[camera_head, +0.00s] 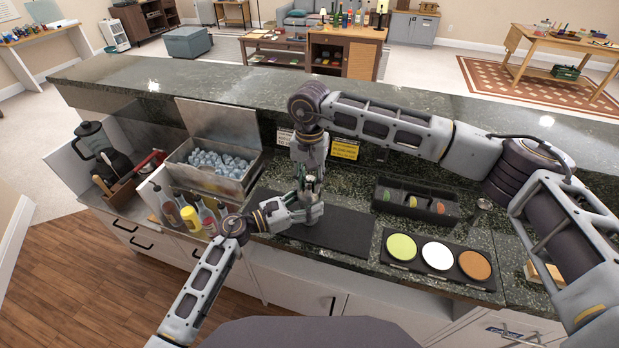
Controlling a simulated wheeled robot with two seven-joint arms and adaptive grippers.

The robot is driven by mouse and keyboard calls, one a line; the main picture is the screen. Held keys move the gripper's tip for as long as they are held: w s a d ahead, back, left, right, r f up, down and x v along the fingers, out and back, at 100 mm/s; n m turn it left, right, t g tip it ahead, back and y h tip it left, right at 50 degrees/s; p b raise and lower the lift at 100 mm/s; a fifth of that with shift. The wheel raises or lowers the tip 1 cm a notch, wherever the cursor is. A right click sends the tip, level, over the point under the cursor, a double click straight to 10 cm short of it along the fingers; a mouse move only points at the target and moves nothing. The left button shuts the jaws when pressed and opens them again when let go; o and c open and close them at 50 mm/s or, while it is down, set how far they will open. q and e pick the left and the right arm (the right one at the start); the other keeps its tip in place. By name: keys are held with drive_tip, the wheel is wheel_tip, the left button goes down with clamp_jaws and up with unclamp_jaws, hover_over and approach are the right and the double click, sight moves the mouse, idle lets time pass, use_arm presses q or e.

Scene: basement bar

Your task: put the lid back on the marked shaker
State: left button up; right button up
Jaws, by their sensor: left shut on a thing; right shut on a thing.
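A small metallic shaker (312,193) stands at the back edge of the dark bar mat (345,232), mostly hidden by my two grippers. My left gripper (310,209) reaches in from the lower left and is shut around the shaker's side. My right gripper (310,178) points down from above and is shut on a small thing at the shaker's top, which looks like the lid. The fingers cover it, so I cannot tell whether lid and shaker touch. No mark on the shaker shows.
An ice bin (215,160) is to the left, with several bottles (190,215) in front of it and a blender (98,145) further left. A garnish tray (417,203) and a tray of three coloured discs (438,272) lie right. The mat's right part is clear.

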drive_tip(key=shift+f, duration=0.15)
drive_tip(key=o, duration=1.1)
wheel_tip(320, 180, up, 12)
idle(0.4)
use_arm(q)
drive_tip(key=o, duration=1.5)
drive_tip(key=shift+o, duration=0.2)
